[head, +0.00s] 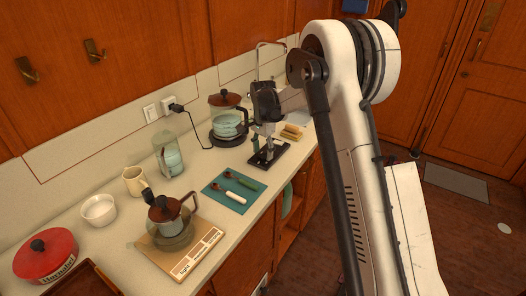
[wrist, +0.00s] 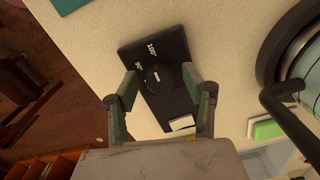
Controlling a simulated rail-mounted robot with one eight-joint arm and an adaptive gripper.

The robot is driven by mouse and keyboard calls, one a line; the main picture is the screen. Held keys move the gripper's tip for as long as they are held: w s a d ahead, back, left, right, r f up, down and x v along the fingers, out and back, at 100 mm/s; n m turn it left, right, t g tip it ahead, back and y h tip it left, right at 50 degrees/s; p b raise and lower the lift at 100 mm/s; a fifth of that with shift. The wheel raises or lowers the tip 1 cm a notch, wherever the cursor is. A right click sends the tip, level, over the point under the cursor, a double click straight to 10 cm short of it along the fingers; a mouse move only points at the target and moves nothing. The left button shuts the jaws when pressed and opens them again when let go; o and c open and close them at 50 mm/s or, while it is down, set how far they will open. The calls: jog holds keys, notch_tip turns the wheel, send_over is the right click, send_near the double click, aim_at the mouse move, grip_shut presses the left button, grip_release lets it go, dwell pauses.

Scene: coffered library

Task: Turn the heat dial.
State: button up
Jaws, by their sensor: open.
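The heat dial (wrist: 158,77) is a round black knob with a pale pointer mark. It sits on a flat black control panel (wrist: 176,42) with white numbers and a white rectangular switch (wrist: 181,123). My gripper (wrist: 160,80) is open in the wrist view, one finger on each side of the dial. I cannot tell whether the fingers touch it. In the head view my gripper (head: 265,140) points down over the black panel (head: 278,150) on the counter and hides the dial.
A glass kettle (head: 229,119) stands on a black base behind my gripper, with a cord to the wall. A teal mat (head: 217,190) with spoons lies in front. Bare counter (wrist: 105,40) surrounds much of the panel.

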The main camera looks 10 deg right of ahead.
jog(key=shift+c, duration=0.5)
grip_shut()
jog(key=shift+f+n+b, duration=0.1)
jog(key=shift+n+b, duration=0.2)
jog(key=n+b, duration=0.3)
jog(key=n, duration=0.1)
jog(key=shift+n, duration=0.3)
jog(key=n+b, duration=0.2)
jog(key=n, duration=0.4)
jog(key=shift+n+b, duration=0.3)
jog(key=shift+n, duration=0.1)
jog(key=shift+o, duration=0.5)
grip_release()
